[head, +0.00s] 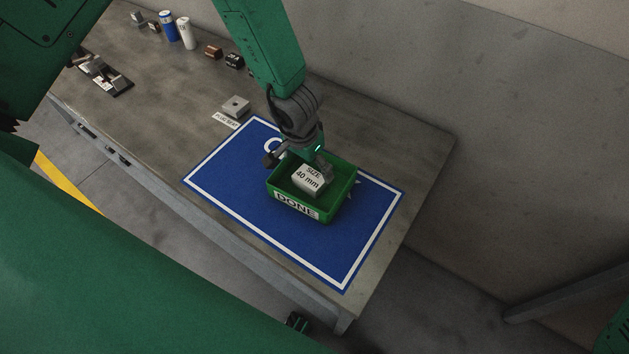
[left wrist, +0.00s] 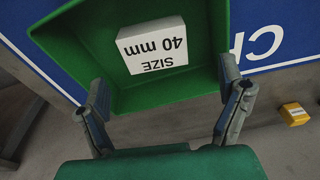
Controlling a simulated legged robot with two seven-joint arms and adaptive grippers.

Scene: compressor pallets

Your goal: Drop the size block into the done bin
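The white size block, marked "SIZE 40 mm" (head: 311,180), lies inside the green done bin (head: 298,208), which has a "DONE" label on its front. In the left wrist view the size block (left wrist: 154,46) rests on the floor of the done bin (left wrist: 213,22). My left gripper (head: 300,162) is just above the bin, at the block's far side. In the left wrist view its fingers (left wrist: 163,80) are spread wide with a gap to the block, and nothing is between them.
The bin stands on a blue mat (head: 290,245) with a white border, on the grey workbench (head: 165,125). A grey block (head: 236,105) with a label is left of the mat. Cylinders (head: 177,30) and small blocks (head: 213,52) stand along the back edge near the wall.

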